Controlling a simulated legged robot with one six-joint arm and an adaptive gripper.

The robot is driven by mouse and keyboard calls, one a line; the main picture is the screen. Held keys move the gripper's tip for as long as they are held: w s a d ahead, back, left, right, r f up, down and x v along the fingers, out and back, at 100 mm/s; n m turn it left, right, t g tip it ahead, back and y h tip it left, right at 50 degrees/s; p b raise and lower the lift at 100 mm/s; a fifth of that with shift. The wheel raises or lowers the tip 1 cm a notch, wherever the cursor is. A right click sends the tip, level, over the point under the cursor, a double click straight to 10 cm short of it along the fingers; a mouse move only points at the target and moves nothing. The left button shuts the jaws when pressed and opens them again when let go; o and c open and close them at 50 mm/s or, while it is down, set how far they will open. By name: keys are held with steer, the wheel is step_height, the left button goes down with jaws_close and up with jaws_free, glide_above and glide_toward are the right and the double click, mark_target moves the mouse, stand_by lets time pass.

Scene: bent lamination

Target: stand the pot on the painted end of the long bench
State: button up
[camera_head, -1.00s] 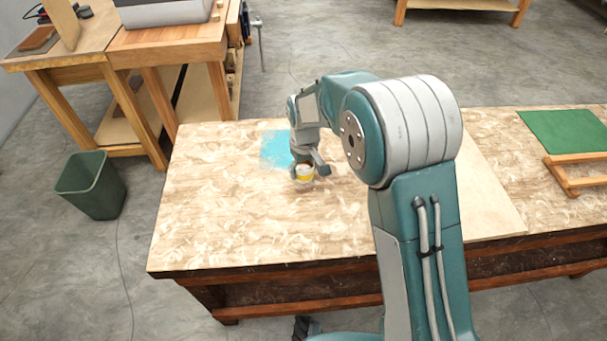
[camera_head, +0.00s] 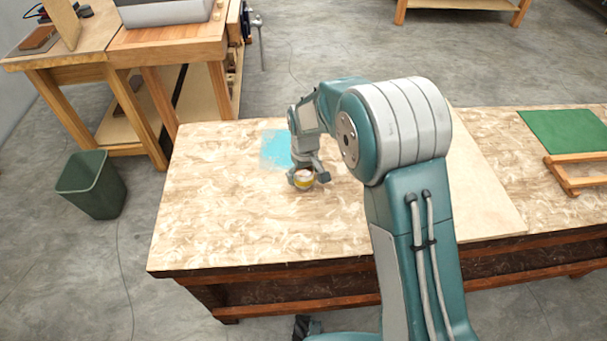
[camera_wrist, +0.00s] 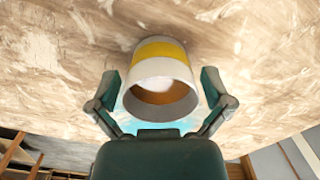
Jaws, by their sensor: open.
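The pot (camera_head: 304,182) is a small white cup with a yellow band. It is on the long bench (camera_head: 210,220), on bare mottled wood, just in front and to the right of the turquoise painted patch (camera_head: 274,149) at the bench's left end. My gripper (camera_head: 309,177) is low over the bench with its fingers spread on either side of the pot. In the wrist view, the pot (camera_wrist: 163,70) lies between the open fingers (camera_wrist: 160,88), with gaps on both sides. Its open mouth faces my camera. The gripper's palm hides part of the turquoise patch.
A green bin (camera_head: 92,185) stands on the floor left of the bench. Another workbench (camera_head: 160,45) is behind at the left. A green mat (camera_head: 565,131) and a wooden frame (camera_head: 575,175) lie at the bench's right. The bench's left front is clear.

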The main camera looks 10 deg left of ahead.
step_height(320, 180, up, 12)
steer(key=shift+w+d, duration=0.1)
steer(key=shift+r, duration=0.1)
steer(key=s+d+r+m+t, duration=0.35)
steer(key=s+d+r, duration=0.55)
steer(key=d+r, duration=0.4)
steer(key=s+d+m+t, duration=0.1)
steer(key=s+d+m, duration=0.1)
steer(key=s+d, duration=0.3)
steer(key=s+d+m+t, duration=0.1)
steer(key=s+d+m, duration=0.2)
steer(key=s+d, duration=0.3)
steer(key=s, duration=0.5)
steer(key=shift+s, duration=0.2)
steer(key=shift+d, duration=0.1)
